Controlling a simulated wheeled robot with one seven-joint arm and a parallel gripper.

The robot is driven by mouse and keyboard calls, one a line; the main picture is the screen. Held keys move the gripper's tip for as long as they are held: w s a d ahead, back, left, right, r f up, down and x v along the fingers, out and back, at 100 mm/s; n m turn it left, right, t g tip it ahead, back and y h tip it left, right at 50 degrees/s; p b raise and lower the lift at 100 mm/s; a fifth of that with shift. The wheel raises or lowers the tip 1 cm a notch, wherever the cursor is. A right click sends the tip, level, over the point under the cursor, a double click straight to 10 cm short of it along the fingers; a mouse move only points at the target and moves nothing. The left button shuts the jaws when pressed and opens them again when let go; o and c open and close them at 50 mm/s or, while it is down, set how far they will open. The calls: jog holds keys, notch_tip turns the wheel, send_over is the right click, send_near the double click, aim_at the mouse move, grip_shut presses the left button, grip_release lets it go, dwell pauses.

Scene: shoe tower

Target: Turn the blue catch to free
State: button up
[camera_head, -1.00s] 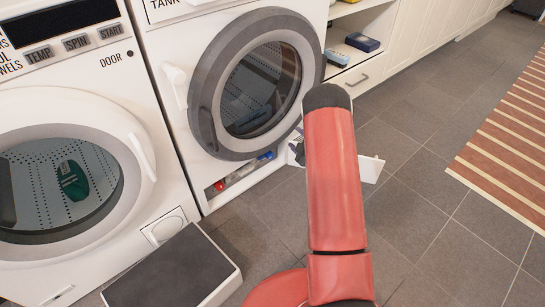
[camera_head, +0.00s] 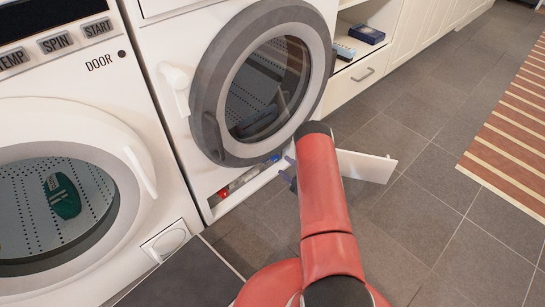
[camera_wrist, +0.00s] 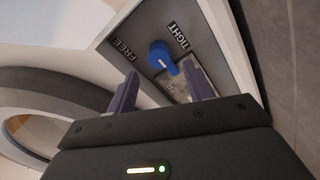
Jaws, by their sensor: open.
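The blue catch (camera_wrist: 161,56) is in the wrist view, a round knob with a short lever pointing down and right in the picture. It sits in a recess with the label FREE (camera_wrist: 123,45) on its left and TIGHT (camera_wrist: 180,36) on its right. My gripper (camera_wrist: 162,88) is open, its two purple-grey fingers spread before the knob. The lever's tip looks close to the right finger; I cannot tell whether they touch. In the head view my gripper (camera_head: 286,168) is at the low opening under the dryer door, partly hidden by my red arm.
A white flap (camera_head: 366,166) stands open right of the low opening, close to my arm. A red part (camera_head: 224,192) shows in the opening. The round dryer door (camera_head: 212,130) is just above. A dark-topped box (camera_head: 185,278) is on the floor at lower left.

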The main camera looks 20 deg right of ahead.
aim_at(277, 159)
jog(key=b+x, duration=0.1)
jog(key=x, duration=0.5)
jog(key=shift+w, duration=0.25)
jog(key=c, duration=1)
